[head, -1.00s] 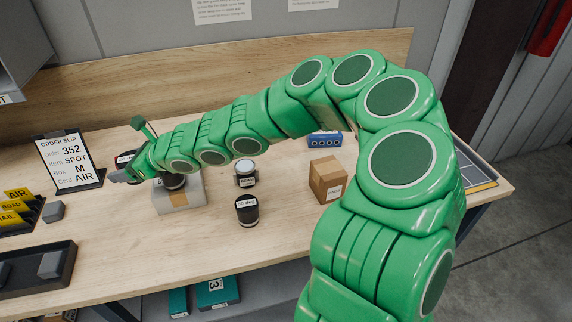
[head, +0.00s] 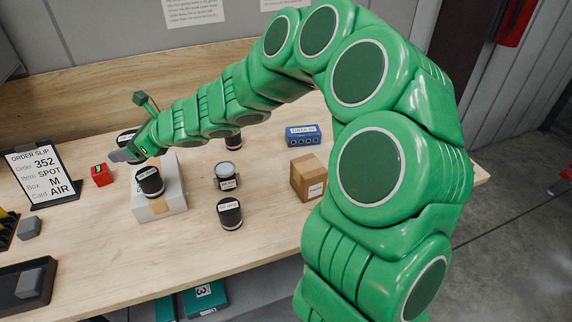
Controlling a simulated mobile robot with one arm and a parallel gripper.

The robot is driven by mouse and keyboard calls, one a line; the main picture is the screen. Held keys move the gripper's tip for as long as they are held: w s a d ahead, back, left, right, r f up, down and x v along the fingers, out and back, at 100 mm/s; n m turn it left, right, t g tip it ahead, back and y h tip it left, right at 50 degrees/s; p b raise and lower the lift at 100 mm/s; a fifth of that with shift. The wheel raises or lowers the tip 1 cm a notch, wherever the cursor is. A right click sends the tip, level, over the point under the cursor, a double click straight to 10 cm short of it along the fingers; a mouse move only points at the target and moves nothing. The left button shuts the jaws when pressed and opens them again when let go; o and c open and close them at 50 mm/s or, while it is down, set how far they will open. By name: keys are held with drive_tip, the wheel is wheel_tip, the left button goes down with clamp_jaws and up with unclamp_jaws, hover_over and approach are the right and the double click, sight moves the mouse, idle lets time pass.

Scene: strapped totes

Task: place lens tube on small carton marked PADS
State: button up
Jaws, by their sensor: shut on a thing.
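My gripper (head: 121,154) is at the far left end of my arm, above the bench and beside the white carton's back left. It appears shut on a black lens tube (head: 127,138) with a white label, partly hidden behind the gripper. Another black lens tube (head: 150,181) stands on the white carton (head: 158,207), which has tan tape. A small brown carton (head: 308,177) stands to the right, its top bare and its front label too small to read. I cannot tell which carton is marked PADS.
A blue box (head: 302,136) is behind the brown carton. A red block (head: 101,175) and order slip (head: 42,175) are left.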

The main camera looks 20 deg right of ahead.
drive_tip(key=s+d+r, duration=0.1)
drive_tip(key=d+r, duration=0.3)
drive_tip(key=d, duration=0.7)
drive_tip(key=s+d+r, duration=0.1)
drive_tip(key=d+r, duration=0.3)
drive_tip(key=d, duration=0.6)
drive_tip(key=s+d+f, duration=0.2)
drive_tip(key=s+d, duration=0.7)
drive_tip(key=s, duration=0.1)
drive_tip(key=s+d+f, duration=0.2)
drive_tip(key=s+d, duration=0.7)
drive_tip(key=s, duration=0.1)
hover_over(303, 165)
drive_tip(key=s, duration=0.2)
drive_tip(key=f, duration=0.8)
drive_tip(key=shift+w+a, duration=0.15)
drive_tip(key=shift+w, duration=0.1)
drive_tip(key=shift+w+f, duration=0.7)
drive_tip(key=shift+f, duration=1.7)
drive_tip(key=shift+f, duration=0.1)
